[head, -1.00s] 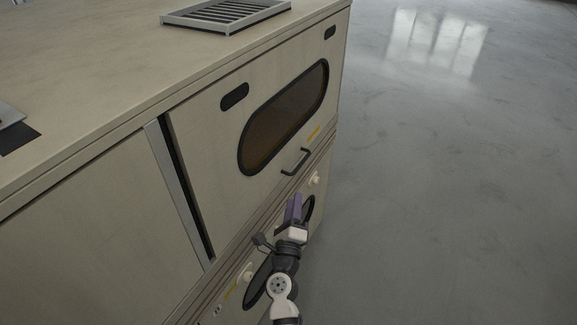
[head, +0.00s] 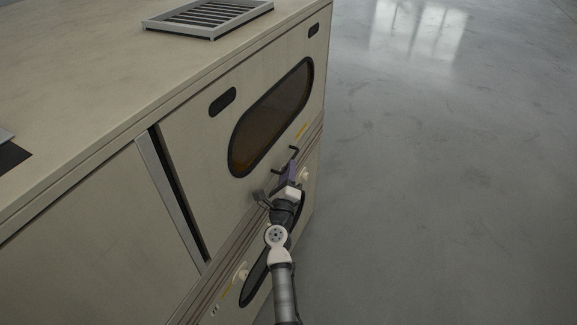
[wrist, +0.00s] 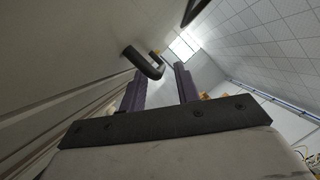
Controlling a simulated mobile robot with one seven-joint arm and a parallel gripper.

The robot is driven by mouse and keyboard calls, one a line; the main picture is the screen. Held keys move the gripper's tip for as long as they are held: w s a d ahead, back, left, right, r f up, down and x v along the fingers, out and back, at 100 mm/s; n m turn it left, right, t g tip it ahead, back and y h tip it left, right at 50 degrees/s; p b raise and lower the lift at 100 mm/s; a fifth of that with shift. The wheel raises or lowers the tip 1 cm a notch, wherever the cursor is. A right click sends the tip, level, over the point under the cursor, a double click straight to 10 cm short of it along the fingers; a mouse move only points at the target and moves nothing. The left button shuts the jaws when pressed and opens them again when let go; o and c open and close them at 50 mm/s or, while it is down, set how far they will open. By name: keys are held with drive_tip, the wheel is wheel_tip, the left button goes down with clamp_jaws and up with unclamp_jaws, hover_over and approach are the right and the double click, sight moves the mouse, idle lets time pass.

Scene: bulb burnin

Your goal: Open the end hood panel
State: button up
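The end hood panel (head: 195,160) is a beige panel with a long, dark oval window (head: 270,118). It appears closed. Its black bar handle (head: 293,152) is on the lower part, below the window. My gripper (head: 289,170) is just below the handle in the head view and partly covers it. In the wrist view the purple fingers of my gripper (wrist: 158,75) are spread apart with nothing between them. The black handle (wrist: 146,62) shows near the fingertips, toward the left finger. I cannot tell whether they touch.
A grey slatted tray (head: 208,18) lies on the cabinet top (head: 90,70). Below the panel are pale knobs (head: 240,274) and another dark oval (head: 254,285). A dark gap (head: 178,190) runs along the panel's left edge. The grey floor (head: 450,180) to the right is clear.

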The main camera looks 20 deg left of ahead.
drive_tip(key=shift+x, duration=0.85)
drive_tip(key=shift+c, duration=0.2)
clamp_jaws()
